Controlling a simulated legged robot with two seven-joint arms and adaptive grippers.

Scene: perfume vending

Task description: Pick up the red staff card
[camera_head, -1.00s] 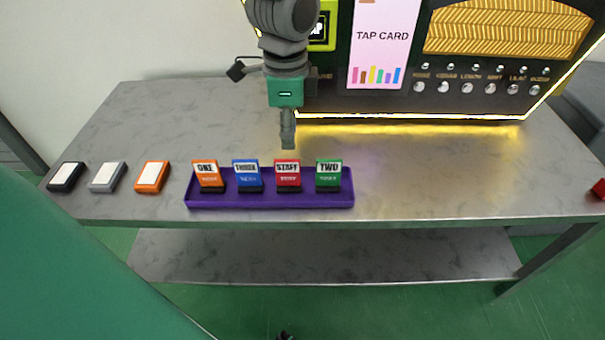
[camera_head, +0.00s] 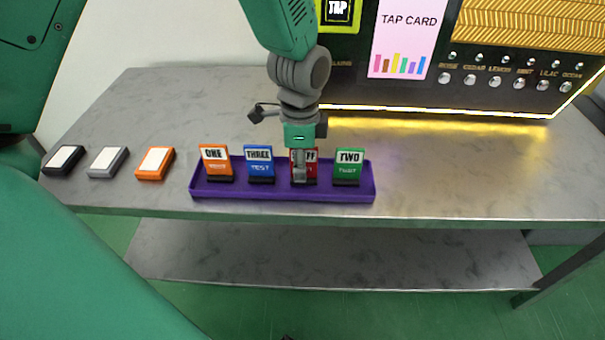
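The red staff card (camera_head: 312,167) stands upright in the purple tray (camera_head: 240,192), between the blue card (camera_head: 259,165) and the green card (camera_head: 348,167). My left gripper (camera_head: 299,177) points down right at the red card and covers most of its front. Only the right part of the card's label and a red strip show. Seen edge-on, the fingers look like one narrow piece, so I cannot tell whether they are open or shut on the card. My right gripper is not in view.
An orange card (camera_head: 215,163) stands at the tray's left end. Black (camera_head: 64,160), grey (camera_head: 109,162) and orange (camera_head: 155,163) boxes lie left of the tray. The vending machine (camera_head: 440,104) stands behind. The tabletop right of the tray is clear.

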